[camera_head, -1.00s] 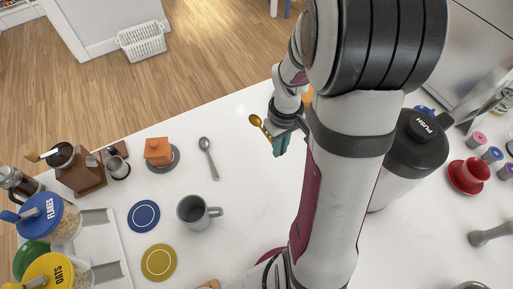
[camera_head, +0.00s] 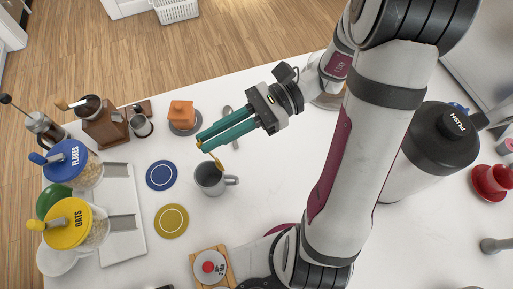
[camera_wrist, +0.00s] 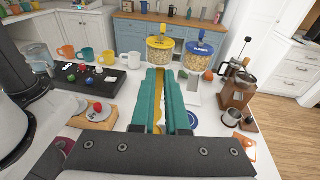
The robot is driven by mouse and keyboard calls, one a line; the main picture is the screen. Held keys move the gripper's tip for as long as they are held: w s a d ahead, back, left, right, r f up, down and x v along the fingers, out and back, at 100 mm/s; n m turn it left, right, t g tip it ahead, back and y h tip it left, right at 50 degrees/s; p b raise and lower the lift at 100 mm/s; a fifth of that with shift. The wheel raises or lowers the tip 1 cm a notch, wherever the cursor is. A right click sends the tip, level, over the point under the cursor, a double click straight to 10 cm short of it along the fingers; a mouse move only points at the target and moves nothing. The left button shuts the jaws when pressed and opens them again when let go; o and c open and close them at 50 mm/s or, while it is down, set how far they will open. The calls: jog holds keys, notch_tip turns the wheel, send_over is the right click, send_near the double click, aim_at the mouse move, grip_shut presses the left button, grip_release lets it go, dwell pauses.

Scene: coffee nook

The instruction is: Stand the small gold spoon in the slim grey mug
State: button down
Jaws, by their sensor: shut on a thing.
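My gripper (camera_head: 200,143), with long teal fingers, reaches in from the right, above and just behind the grey mug. It is shut on the small gold spoon (camera_head: 217,162), which hangs tilted below the fingers. The spoon's lower end overlaps the mug's far rim in the head view; I cannot tell whether it is inside or above. In the wrist view the spoon (camera_wrist: 159,108) shows as a gold strip between the fingers. The grey mug (camera_head: 211,189) stands upright, handle to the right. I cannot make it out in the wrist view.
A silver spoon (camera_head: 235,138) lies behind the gripper, partly hidden. A blue coaster (camera_head: 160,175) and a yellow coaster (camera_head: 171,221) lie left of the mug. An orange-lidded pot (camera_head: 181,112) stands behind. A wooden board (camera_head: 197,258) is in front.

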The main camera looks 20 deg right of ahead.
notch_tip(320, 180, up, 4)
jog(key=w+m+t+y, duration=0.2)
jog(key=shift+w+a+f, duration=0.1)
jog(key=shift+a+f, duration=0.05)
jog(key=shift+f, duration=2.15)
jog(key=shift+w+a+f, duration=0.1)
jog(key=shift+f, duration=2.15)
jog(key=shift+a+f, duration=0.15)
jog(key=shift+f, duration=2.15)
jog(key=c, duration=0.8)
grip_release()
jog(key=shift+c, duration=0.2)
jog(key=shift+d, duration=0.15)
jog(key=d, duration=1.5)
jog(key=shift+d, duration=0.3)
